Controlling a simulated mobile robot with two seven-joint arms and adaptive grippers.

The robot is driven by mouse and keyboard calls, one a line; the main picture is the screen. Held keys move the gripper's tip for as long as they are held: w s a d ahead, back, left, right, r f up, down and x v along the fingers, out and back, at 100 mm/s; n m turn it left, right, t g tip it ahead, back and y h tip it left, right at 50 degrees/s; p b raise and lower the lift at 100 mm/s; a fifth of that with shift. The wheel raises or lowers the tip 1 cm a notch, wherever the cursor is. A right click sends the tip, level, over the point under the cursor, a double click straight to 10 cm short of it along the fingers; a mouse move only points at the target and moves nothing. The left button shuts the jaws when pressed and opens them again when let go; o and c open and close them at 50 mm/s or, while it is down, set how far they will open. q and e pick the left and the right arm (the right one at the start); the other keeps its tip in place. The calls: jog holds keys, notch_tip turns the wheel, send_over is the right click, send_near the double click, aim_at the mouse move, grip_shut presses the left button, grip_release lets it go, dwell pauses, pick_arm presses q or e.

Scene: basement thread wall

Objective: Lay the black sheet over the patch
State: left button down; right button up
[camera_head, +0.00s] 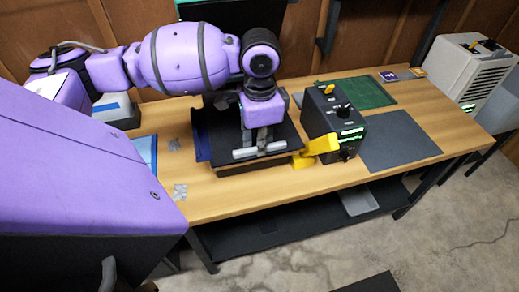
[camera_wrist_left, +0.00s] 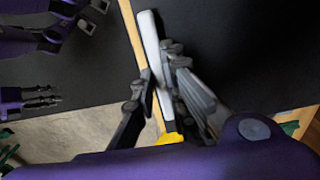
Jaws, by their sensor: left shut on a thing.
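The black sheet (camera_head: 222,133) has a pale bar along its front edge (camera_head: 246,153), and the bar also shows in the wrist view (camera_wrist_left: 150,45). My left gripper (camera_head: 262,140) reaches down over the sheet and is shut on this bar, with a finger on each side of it. The sheet sits above the bench over a dark block-like thing (camera_head: 240,169); whether they touch is unclear. No patch shows for certain; the sheet and arm hide what lies below. My right gripper seems to show small at the wrist view's left (camera_wrist_left: 42,97), its jaws unclear.
A black control box (camera_head: 330,115) with a yellow piece (camera_head: 318,148) stands right beside the sheet. A grey mat (camera_head: 400,140) and green mat (camera_head: 358,94) lie further right. Small grey speckled marks (camera_head: 180,192) are on the wooden bench (camera_head: 290,184), whose front strip is mostly clear.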

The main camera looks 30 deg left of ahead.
pick_arm(q)
notch_tip(320, 180, down, 3)
jog(key=shift+f, duration=0.1)
jog(key=c, duration=1.8)
grip_release()
jog(key=shift+o, duration=0.2)
notch_tip(320, 180, up, 12)
jog(key=shift+p, duration=0.4)
jog(key=shift+s, duration=0.1)
